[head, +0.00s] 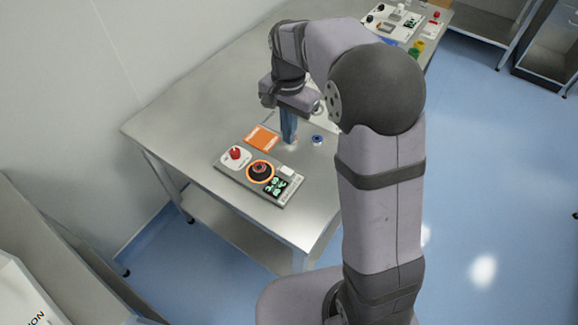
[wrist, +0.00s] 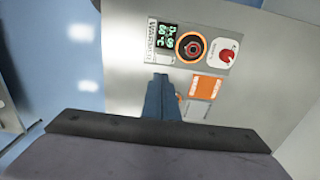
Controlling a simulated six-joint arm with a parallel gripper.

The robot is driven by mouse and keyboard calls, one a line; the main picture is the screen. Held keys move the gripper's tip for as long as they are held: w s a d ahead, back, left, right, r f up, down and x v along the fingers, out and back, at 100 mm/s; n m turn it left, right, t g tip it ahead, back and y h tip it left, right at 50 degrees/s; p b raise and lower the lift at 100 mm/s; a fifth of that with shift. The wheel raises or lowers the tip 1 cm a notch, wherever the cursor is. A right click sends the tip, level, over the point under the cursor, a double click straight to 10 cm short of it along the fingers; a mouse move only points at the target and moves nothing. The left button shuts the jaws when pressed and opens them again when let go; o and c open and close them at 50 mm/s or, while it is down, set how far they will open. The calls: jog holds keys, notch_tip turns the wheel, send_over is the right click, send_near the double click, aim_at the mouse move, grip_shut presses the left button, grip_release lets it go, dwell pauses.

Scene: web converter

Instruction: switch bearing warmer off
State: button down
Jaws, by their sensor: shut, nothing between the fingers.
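The bearing warmer (head: 233,174) is a flat grey panel near the table's front corner in the head view, and it also shows at the top of the wrist view (wrist: 207,33). It carries a red knob (head: 236,153) on a white round plate, a dark round part with an orange ring (head: 260,171), and a lit green display (head: 277,186). The knob shows in the wrist view too (wrist: 227,56). My gripper (head: 289,143) is shut and empty, pointing down behind the panel, apart from the knob. Its blue fingers also show in the wrist view (wrist: 162,80).
An orange square (head: 262,138) lies behind the panel, beside my gripper. A small blue ring-shaped part (head: 317,139) lies right of the fingers. Another panel with controls (head: 392,20) stands at the table's far end. The steel table (head: 180,112) is bare at left.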

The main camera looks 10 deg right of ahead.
aim_at(289, 173)
jog(key=shift+f, duration=0.1)
notch_tip(289, 173, down, 14)
jog(key=p, duration=0.3)
dwell(0.5)
